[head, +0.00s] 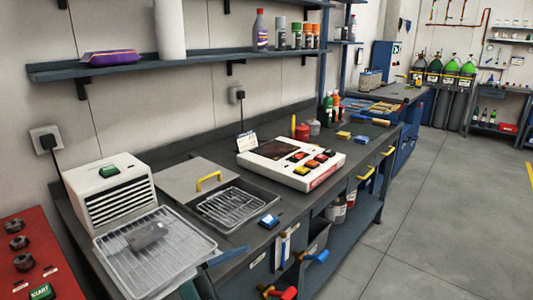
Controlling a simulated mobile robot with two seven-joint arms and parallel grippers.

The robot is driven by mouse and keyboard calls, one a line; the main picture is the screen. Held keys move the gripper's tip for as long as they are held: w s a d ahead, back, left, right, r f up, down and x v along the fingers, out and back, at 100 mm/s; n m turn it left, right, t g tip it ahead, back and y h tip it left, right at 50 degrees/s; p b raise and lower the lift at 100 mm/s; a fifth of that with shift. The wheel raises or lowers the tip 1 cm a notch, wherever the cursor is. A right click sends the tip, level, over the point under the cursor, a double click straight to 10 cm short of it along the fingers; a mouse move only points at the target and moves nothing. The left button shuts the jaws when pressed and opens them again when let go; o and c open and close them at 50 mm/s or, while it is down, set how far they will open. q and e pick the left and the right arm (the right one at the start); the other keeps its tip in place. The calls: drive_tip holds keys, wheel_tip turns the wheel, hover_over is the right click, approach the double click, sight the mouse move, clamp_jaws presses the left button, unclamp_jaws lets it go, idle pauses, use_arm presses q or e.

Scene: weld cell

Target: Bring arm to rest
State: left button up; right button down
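Neither of my grippers shows in the head view, and I cannot make out either arm. The dark workbench (223,234) runs from the lower left towards the back right. At its near end stands a white louvred unit (110,195) with a green switch on top. In front of it is a clear tray with a wire rack (180,262), with a grey block (147,235) lying on it.
A metal tray holding a wire rack (236,207), a yellow-handled lid (194,184) and a white control box (328,176) occupy the bench. A red panel (20,252) stands at lower left. A shelf (195,57) overhangs the bench. The floor (430,215) at right is clear.

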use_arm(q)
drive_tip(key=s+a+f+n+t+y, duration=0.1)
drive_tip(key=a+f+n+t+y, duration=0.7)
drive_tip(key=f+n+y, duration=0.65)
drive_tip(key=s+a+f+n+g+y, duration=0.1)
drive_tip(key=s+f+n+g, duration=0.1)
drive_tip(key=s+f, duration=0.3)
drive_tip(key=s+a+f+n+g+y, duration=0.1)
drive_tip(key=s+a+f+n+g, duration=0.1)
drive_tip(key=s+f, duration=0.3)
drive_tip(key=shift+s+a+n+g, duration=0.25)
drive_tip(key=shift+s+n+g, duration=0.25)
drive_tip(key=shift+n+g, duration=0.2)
